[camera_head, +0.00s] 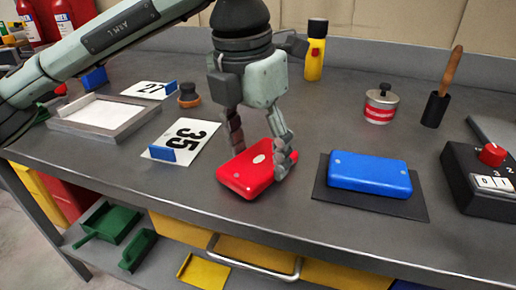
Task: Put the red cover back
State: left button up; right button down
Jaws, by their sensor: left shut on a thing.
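The red cover (246,176), a flat rounded block with a pale oval on top, is near the front edge of the grey workbench. My left gripper (258,153) comes down over it from above. Its two fingers are on either side of the cover and shut on it. The cover appears slightly tilted, and I cannot tell whether it touches the bench. The right gripper does not show. A blue cover (369,173) of similar shape lies on a dark mat (409,207) to the right.
Number cards 35 (203,132) and 27 (136,90) and a grey tray (66,127) are to the left. A yellow flashlight (315,58), a tin (381,109), a brush (434,110) and a control box (473,190) stand behind and right. The bench between the covers is clear.

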aim_at(250, 166)
pick_arm(q)
jog(key=shift+f, duration=0.15)
jog(key=o, duration=1.1)
jog(key=shift+o, duration=1.3)
jog(key=shift+r, duration=0.75)
notch_tip(250, 166, up, 11)
jog(key=s+a, duration=0.1)
jog(key=shift+s+f, duration=0.15)
jog(key=shift+s, duration=0.05)
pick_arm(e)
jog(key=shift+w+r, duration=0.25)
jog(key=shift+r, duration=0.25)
pick_arm(q)
jog(key=shift+a, duration=0.1)
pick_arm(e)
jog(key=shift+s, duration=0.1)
